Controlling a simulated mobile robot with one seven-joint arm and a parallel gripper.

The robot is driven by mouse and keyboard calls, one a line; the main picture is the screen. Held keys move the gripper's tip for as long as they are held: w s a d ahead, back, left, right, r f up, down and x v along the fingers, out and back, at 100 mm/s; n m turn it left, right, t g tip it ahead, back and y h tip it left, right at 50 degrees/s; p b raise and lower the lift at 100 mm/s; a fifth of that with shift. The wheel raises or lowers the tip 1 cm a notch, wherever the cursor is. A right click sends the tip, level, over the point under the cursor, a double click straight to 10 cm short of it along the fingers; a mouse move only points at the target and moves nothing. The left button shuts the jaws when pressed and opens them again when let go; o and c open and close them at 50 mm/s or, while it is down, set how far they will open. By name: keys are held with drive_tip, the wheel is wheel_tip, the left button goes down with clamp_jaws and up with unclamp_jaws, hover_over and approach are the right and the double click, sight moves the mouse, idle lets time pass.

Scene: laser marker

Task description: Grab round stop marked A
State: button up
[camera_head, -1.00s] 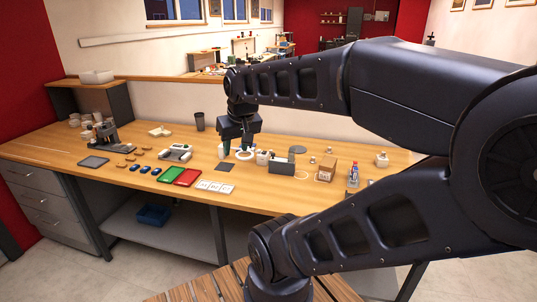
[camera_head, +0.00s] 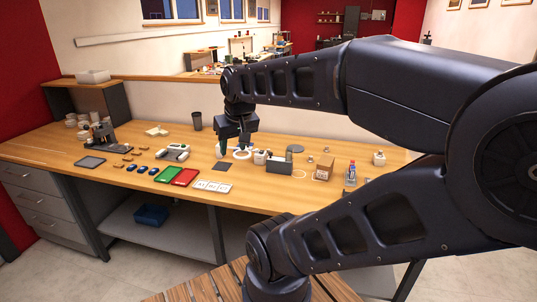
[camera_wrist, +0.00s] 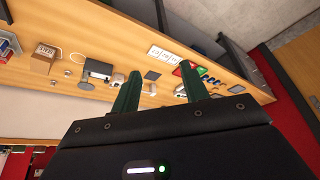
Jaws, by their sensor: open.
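My gripper (camera_head: 233,146) hangs above the middle of the workbench, with its fingers apart and nothing seen between them. In the wrist view my gripper (camera_wrist: 163,84) shows two dark green fingers, spread and empty, with the bench beyond them. No marking A can be read on any round part. Several small blue rounded pieces (camera_head: 143,169) lie on the left half of the bench. Small pale pieces (camera_head: 310,159) stand right of centre. Which of these is the round stop marked A, I cannot tell. A white card (camera_head: 212,186) with three printed fields lies at the front edge.
Green (camera_head: 168,174) and red (camera_head: 185,177) trays lie left of the card. A dark cup (camera_head: 197,121) stands behind.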

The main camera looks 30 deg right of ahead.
drive_tip(key=shift+w, duration=0.1)
drive_tip(key=w+d+m+y, duration=0.1)
drive_tip(key=w+d+m, duration=0.3)
drive_tip(key=w, duration=0.9)
drive_tip(key=m+g+h, duration=0.2)
drive_tip(key=m+h, duration=0.3)
drive_tip(key=m, duration=0.2)
hover_over(268, 150)
drive_tip(key=s+a, duration=0.1)
drive_tip(key=a, duration=0.1)
drive_tip(key=f, duration=2.7)
drive_tip(key=shift+s+d+f, duration=0.2)
drive_tip(key=shift+d+f, duration=0.05)
drive_tip(key=shift+w+x, duration=0.2)
drive_tip(key=shift+x, duration=2.45)
drive_tip(key=shift+a, duration=0.15)
clamp_jaws()
